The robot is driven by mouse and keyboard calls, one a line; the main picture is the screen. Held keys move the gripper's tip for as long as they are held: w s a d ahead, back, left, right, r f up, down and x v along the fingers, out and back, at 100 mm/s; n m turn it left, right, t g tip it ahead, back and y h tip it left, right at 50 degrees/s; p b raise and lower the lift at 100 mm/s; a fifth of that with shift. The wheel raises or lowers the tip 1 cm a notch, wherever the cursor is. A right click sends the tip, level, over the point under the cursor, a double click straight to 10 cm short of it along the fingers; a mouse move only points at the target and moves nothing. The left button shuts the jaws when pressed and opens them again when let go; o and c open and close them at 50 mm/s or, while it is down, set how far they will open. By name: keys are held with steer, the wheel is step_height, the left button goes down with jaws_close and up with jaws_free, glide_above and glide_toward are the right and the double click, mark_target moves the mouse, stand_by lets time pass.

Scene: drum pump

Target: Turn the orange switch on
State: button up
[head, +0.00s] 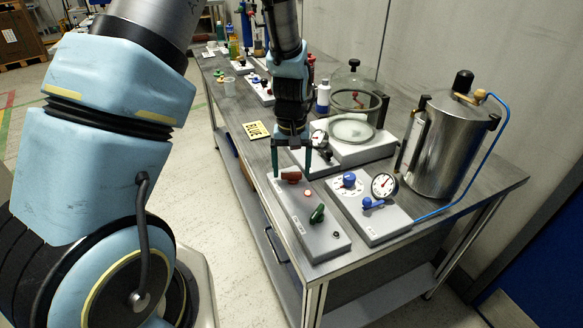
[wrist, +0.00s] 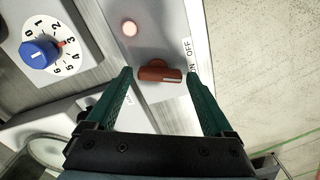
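The orange switch (head: 291,175) is a reddish-orange bar knob on the far end of a long grey box (head: 325,240). In the wrist view the switch (wrist: 160,72) lies crosswise, with a pale line on its right part, towards the labels. "OFF" and a partly hidden "ON" are printed on the box there. My gripper (head: 293,174) is open above the box. In the wrist view its green fingertips (wrist: 158,72) stand on either side of the switch, with small gaps visible. A small round light (wrist: 129,28) beside the switch looks pale and lit.
A green knob (head: 317,214) sits at the near end of the same box. A box with a blue dial knob (head: 349,180) and a gauge (head: 384,186) stands close on the right. A steel drum (head: 445,145) and a glass chamber (head: 355,100) stand behind.

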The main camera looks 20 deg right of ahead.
mark_target(291, 172)
steer(key=c, duration=1.1)
steer(key=shift+f+m+b, duration=0.1)
steer(key=shift+m+b, duration=0.35)
steer(key=shift+m, duration=0.75)
steer(key=o, duration=1.4)
steer(key=shift+r, duration=0.2)
step_height(291, 172, up, 11)
steer(key=b, duration=0.3)
steer(key=shift+f, duration=0.15)
